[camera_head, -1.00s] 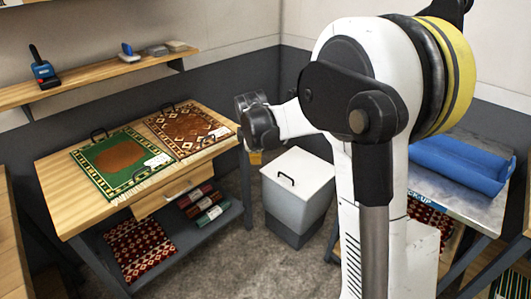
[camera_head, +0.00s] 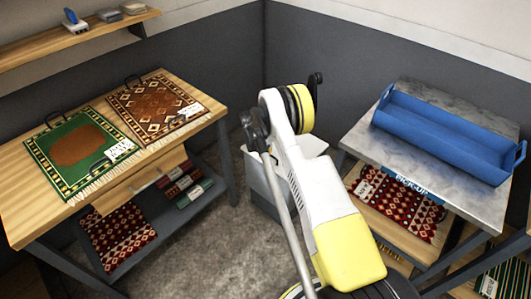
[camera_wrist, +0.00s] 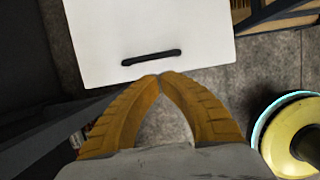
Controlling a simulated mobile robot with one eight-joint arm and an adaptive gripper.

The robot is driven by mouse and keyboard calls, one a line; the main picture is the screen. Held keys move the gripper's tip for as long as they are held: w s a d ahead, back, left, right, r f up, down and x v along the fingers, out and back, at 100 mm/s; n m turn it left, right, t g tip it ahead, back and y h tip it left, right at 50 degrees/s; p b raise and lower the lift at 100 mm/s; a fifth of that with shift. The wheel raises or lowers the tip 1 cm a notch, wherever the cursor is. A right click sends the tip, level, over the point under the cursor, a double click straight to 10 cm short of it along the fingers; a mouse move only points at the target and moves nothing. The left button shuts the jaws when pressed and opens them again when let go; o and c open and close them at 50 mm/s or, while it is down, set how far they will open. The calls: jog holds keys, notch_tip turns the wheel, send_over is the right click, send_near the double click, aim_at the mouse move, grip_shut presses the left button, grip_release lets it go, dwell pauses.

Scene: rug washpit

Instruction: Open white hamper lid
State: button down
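The white hamper (camera_head: 261,180) stands on the floor between the two tables in the head view, mostly hidden behind my arm. In the wrist view its flat white lid (camera_wrist: 150,25) fills the upper middle, with a black bar handle (camera_wrist: 151,58) near its lower edge. The lid looks closed from above. My gripper (camera_wrist: 161,76) has two orange fingers whose tips meet just below the handle in the picture. Nothing shows between them. I cannot tell the height of the tips above the lid. My gripper is hidden in the head view.
A wooden table (camera_head: 50,215) on the left holds a green rug (camera_head: 45,150) and a brown rug (camera_head: 150,108). A grey-topped table (camera_head: 360,145) on the right holds a blue tray (camera_head: 445,140). Bare floor (camera_head: 190,255) lies between them.

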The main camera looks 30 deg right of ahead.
aim_at(269, 162)
jog(key=b+x, duration=0.2)
jog(key=x, duration=0.5)
jog(key=shift+r, duration=0.1)
